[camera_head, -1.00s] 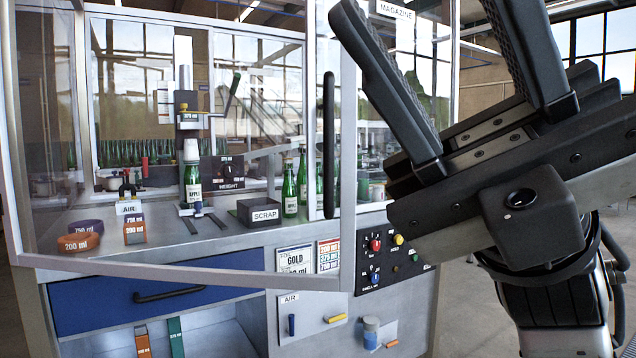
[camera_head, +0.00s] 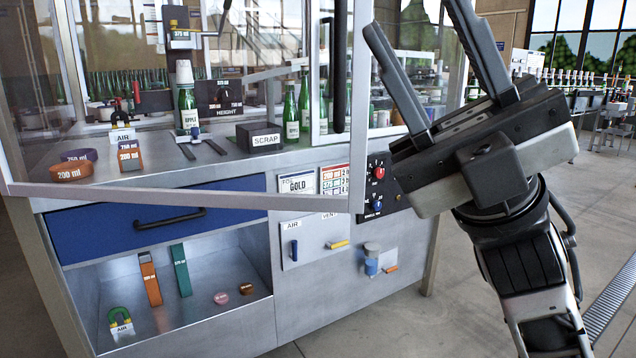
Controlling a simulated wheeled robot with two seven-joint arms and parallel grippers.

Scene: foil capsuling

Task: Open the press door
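The press door (camera_head: 230,199) is a clear panel in a pale metal frame, in front of the press at left and centre. Its right edge stands out from the press front, so the door is partly open. The black vertical door handle (camera_head: 340,70) is near that right edge. My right gripper (camera_head: 413,15) is at the right of the door's edge post (camera_head: 359,110), with its two fingers spread and nothing between them. It looks apart from the handle, though depth is hard to judge. My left gripper is not in view.
The press bench holds green bottles (camera_head: 291,112), a scrap box (camera_head: 259,137) and orange and purple rings (camera_head: 72,171). Below are a blue drawer (camera_head: 100,228) and an open shelf (camera_head: 205,318). Control knobs (camera_head: 377,172) are on the front beside my gripper.

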